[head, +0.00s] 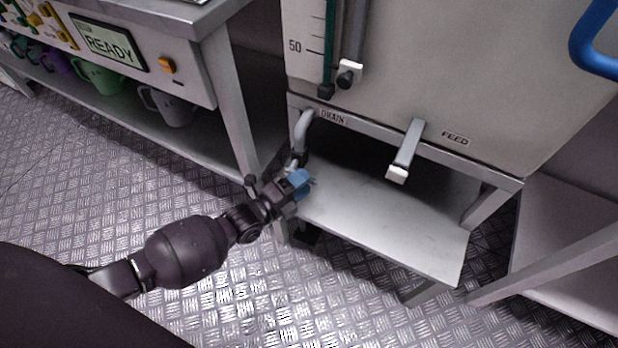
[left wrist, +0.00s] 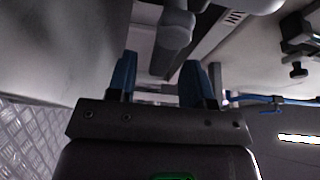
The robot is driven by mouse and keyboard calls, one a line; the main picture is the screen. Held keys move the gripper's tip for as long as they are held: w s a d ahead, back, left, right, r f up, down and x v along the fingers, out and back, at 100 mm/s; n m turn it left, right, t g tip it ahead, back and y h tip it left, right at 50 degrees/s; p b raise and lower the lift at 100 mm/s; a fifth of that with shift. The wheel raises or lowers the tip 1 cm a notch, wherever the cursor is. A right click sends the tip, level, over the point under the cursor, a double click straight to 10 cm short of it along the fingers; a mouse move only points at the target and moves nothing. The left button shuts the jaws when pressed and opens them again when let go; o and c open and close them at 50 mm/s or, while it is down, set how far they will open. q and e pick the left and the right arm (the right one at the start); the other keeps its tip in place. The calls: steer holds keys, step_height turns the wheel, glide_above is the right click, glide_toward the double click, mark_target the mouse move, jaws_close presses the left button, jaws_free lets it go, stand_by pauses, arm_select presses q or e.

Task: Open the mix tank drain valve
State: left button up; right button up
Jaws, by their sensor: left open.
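The mix tank (head: 440,75) is a large pale box on a metal stand. Under its DRAIN label (head: 332,117) a grey drain pipe (head: 303,128) curves down at the stand's left corner. My left gripper (head: 300,183) has blue fingertips and is open at the pipe's lower end. In the left wrist view the gripper (left wrist: 160,85) has its two fingers apart, with the grey pipe (left wrist: 174,38) showing between and beyond them. I cannot tell whether they touch it. The valve handle cannot be made out clearly. My right gripper is not in view.
A FEED lever (head: 405,152) with a white end sticks out right of the drain. The stand's lower shelf (head: 390,222) is bare. A bench (head: 228,100) with a READY display and several mugs stands to the left. A blue curved bar (head: 590,55) is at upper right.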

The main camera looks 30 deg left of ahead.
arm_select(q)
steer(key=shift+x, duration=1.1)
steer(key=shift+c, duration=0.3)
jaws_close()
